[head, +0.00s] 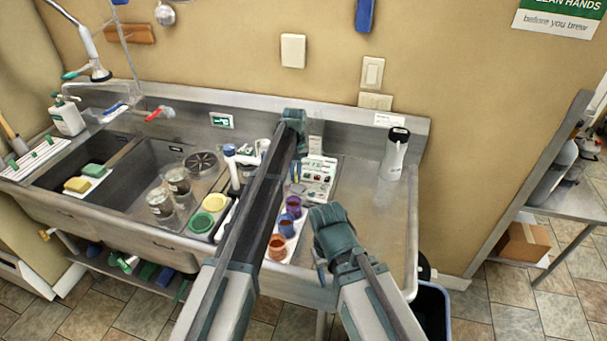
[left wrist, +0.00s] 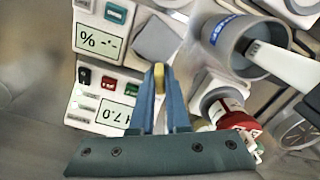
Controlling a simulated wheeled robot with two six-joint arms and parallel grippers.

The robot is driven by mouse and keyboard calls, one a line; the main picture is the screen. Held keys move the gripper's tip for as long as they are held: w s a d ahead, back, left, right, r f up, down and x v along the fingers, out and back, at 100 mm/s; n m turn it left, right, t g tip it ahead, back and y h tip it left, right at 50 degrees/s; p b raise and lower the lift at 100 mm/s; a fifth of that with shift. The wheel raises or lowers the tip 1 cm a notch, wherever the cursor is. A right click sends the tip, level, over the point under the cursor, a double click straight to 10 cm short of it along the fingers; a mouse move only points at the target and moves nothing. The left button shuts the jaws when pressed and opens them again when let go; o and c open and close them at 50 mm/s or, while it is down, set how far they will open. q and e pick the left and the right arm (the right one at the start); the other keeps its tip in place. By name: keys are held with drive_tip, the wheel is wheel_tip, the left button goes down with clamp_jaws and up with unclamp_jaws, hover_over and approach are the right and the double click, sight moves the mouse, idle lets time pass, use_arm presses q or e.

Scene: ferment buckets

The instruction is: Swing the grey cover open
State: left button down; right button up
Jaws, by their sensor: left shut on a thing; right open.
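A white instrument panel (head: 320,170) with small displays and coloured buttons stands on the steel counter; it also shows in the left wrist view (left wrist: 95,62). The grey cover (left wrist: 157,40) is a plain square flap beside the upper display. I cannot tell how far it is swung. My left gripper (left wrist: 158,84) has its blue fingers shut on a small yellow tab (left wrist: 159,74) near the cover's lower edge. Whether the tab joins the cover is hidden. My right gripper (head: 318,268) is open and empty in front of the counter's near edge, its fingers partly hidden.
Purple, blue and orange cups (head: 278,246) stand near the front. A grey cylinder (left wrist: 240,45) is close to my left fingers. A white bottle (head: 395,155) stands at the right. The counter right of the panel is largely clear. Sinks lie at the left.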

sight(296, 173)
use_arm(q)
drive_tip(key=m, duration=0.4)
drive_tip(key=shift+m, duration=0.3)
drive_tip(key=m, duration=0.4)
drive_tip(key=shift+m, duration=0.4)
drive_tip(key=c, duration=0.9)
unclamp_jaws()
wheel_tip(296, 173, up, 14)
drive_tip(key=p, duration=1.4)
